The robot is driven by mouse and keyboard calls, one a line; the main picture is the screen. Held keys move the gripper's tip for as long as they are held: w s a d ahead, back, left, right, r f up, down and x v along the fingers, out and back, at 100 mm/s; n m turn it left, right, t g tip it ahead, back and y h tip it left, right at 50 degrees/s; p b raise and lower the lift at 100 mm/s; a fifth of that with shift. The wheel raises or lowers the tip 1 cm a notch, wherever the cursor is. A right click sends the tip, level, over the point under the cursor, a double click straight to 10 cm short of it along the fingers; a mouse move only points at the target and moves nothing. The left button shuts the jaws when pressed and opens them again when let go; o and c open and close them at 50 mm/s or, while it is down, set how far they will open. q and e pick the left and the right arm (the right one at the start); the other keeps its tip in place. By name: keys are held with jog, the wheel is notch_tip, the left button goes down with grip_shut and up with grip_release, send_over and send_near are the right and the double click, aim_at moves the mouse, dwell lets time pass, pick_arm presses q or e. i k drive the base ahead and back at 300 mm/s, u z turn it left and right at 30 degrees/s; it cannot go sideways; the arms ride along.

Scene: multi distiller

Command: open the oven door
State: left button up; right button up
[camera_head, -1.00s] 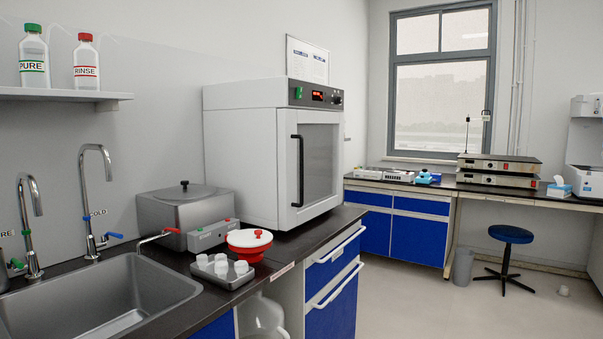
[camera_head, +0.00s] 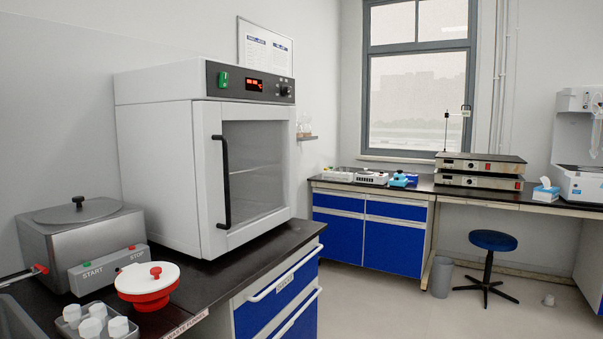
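The oven (camera_head: 155,165) is a white box with a dark control panel (camera_head: 250,83) along its top front, with a red lit display and a green switch. It stands on the black counter left of centre in the head view. Its door (camera_head: 258,170) is shut and has a large glass window through which a shelf shows. A black vertical bar handle (camera_head: 225,182) runs along the door's left side. Neither of my grippers is in view.
A grey metal bath (camera_head: 80,235) with START and STOP buttons stands left of the oven. In front are a white-and-red lidded container (camera_head: 148,284) and a tray of white cups (camera_head: 95,322). Blue drawers (camera_head: 275,300) lie under the counter. The floor (camera_head: 390,315) at right is open; a blue stool (camera_head: 492,241) stands farther back.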

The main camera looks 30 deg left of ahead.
aim_at(246, 153)
jog(key=u, duration=0.4)
jog(key=i, duration=1.15)
jog(key=u, duration=0.85)
